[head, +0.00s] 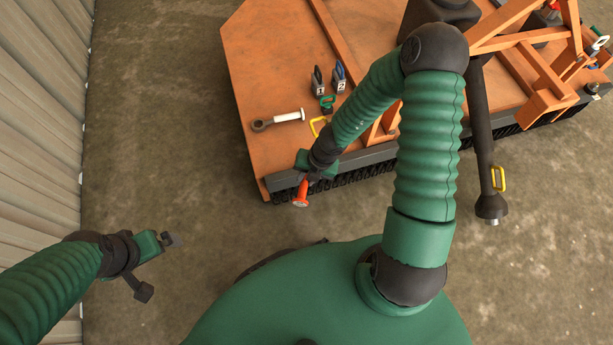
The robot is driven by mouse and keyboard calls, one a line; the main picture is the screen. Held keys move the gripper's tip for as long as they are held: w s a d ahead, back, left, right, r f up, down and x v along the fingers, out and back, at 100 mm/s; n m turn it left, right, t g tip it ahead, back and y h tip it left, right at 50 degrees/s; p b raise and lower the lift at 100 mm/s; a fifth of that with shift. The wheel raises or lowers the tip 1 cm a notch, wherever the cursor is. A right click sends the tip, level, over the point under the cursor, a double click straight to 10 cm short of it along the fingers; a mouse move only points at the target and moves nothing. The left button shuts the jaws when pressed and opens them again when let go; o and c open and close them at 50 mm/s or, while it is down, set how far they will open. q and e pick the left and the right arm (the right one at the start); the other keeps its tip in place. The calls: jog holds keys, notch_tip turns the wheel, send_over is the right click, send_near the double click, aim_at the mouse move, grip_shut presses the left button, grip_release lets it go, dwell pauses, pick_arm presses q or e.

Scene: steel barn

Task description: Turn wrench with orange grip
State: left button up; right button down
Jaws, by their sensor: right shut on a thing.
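The wrench with the orange grip (300,192) is at the front left edge of the orange machine deck (265,60). Its orange grip points down toward me past the dark edge. My right gripper (310,172) is shut on this wrench near the top of the grip. The wrench's head is hidden by the gripper and arm. A second wrench with a white grip (288,117) lies on the deck behind it, its dark ring end to the left.
Two small clamp-like tools (338,80) and a green-and-black piece (327,103) stand on the deck. A dark bristled edge (350,168) runs along the deck's front. A corrugated wall (45,110) stands left; the floor between is clear.

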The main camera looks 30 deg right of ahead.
jog(key=shift+r+p, duration=0.3)
jog(key=shift+r, duration=0.25)
notch_tip(320, 180, up, 4)
jog(key=p, duration=0.4)
jog(key=shift+s+a+f+b, duration=0.1)
jog(key=shift+s+f+b, duration=0.1)
jog(key=shift+b, duration=0.25)
jog(key=shift+s+a+b, duration=0.45)
jog(key=shift+s+b, duration=0.25)
jog(key=shift+b, duration=0.45)
jog(key=s+b, duration=0.1)
jog(key=s+a+b, duration=0.1)
jog(key=s, duration=0.1)
jog(key=s+a+b, duration=0.1)
jog(key=b, duration=0.1)
jog(key=shift+s+a+r, duration=0.15)
jog(key=shift+a, duration=0.1)
